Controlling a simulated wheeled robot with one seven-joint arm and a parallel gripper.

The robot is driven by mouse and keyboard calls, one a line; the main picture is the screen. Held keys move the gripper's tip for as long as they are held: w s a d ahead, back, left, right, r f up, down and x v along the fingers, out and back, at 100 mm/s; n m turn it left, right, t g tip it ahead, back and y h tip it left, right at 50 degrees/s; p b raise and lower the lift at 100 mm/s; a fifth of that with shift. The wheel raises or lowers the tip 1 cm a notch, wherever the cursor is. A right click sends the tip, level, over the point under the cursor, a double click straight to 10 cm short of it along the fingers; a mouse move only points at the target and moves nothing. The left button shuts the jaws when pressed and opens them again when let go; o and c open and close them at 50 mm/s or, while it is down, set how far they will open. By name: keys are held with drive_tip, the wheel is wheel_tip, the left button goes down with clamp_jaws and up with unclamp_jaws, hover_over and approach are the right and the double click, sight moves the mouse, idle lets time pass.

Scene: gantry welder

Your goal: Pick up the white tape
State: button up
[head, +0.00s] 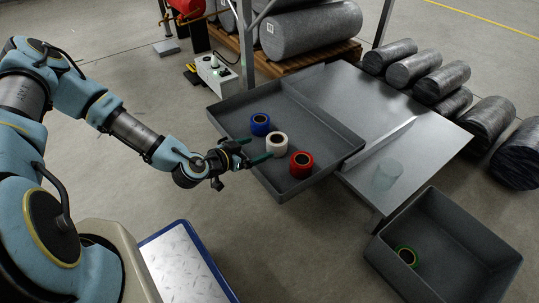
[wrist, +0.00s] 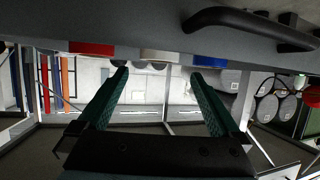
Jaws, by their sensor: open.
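The white tape (head: 277,145) stands in the grey tray (head: 330,125) between the blue tape (head: 260,125) and the red tape (head: 301,165). My gripper (head: 257,149), with green fingers, is open at the tray's left side, just left of the white tape. Nothing is between its fingers. In the wrist view, the gripper's fingers (wrist: 160,77) are spread apart. The white tape (wrist: 155,56) shows there partly, near the top and between the fingertip directions, with the red tape (wrist: 92,48) left and the blue tape (wrist: 211,61) right. I cannot tell whether a finger touches the tape.
A grey bin (head: 455,240) at the lower right holds a green-rimmed roll (head: 406,256). A white control box (head: 216,75) is behind the tray. Large grey rolls lie beyond.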

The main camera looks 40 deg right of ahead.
sight(274, 141)
drive_tip(key=b+x, duration=0.1)
drive_tip(key=x, duration=0.3)
drive_tip(key=shift+d+f+b, duration=0.2)
drive_tip(key=shift+d+b, duration=0.15)
drive_tip(key=b+x, duration=0.3)
drive_tip(key=x, duration=0.2)
drive_tip(key=shift+w+d+r, duration=0.1)
drive_tip(key=shift+w+d, duration=0.05)
drive_tip(key=shift+d, duration=0.3)
drive_tip(key=shift+r, duration=0.1)
drive_tip(key=shift+c, duration=0.2)
drive_tip(key=c, duration=1.2)
